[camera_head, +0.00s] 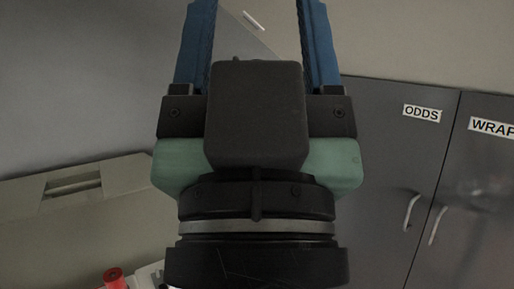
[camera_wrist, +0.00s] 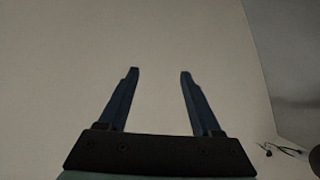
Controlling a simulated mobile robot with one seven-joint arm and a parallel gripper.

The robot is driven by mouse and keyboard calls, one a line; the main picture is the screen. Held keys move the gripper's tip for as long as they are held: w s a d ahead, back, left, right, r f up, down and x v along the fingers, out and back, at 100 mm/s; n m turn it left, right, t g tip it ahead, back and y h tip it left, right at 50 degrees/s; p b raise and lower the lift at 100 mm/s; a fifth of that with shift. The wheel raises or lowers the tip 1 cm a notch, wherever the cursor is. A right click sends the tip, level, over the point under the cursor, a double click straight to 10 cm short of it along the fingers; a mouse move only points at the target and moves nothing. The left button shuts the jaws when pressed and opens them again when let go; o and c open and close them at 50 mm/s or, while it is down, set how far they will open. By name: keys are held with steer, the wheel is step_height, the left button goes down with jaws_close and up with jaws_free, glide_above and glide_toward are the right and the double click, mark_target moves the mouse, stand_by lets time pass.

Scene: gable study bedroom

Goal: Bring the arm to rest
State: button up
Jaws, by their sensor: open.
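My gripper (camera_wrist: 160,72) shows in the wrist view with its two blue fingers apart and nothing between them. A plain pale surface fills the view beyond the fingers. In the head view my gripper is large and close, pointing up, and its blue fingers run out of the top of the picture. The fingertips are hidden there. No object is held.
Grey cabinet doors labelled ODDS (camera_head: 400,150) and WRAP (camera_head: 480,190) stand at the right. A grey-beige box with a slot handle (camera_head: 60,220) is at the lower left. A red-topped item (camera_head: 114,277) shows at the bottom. Thin dark items (camera_wrist: 280,149) lie at the wrist view's right.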

step_height(320, 180, up, 14)
steer(key=p, duration=1.2)
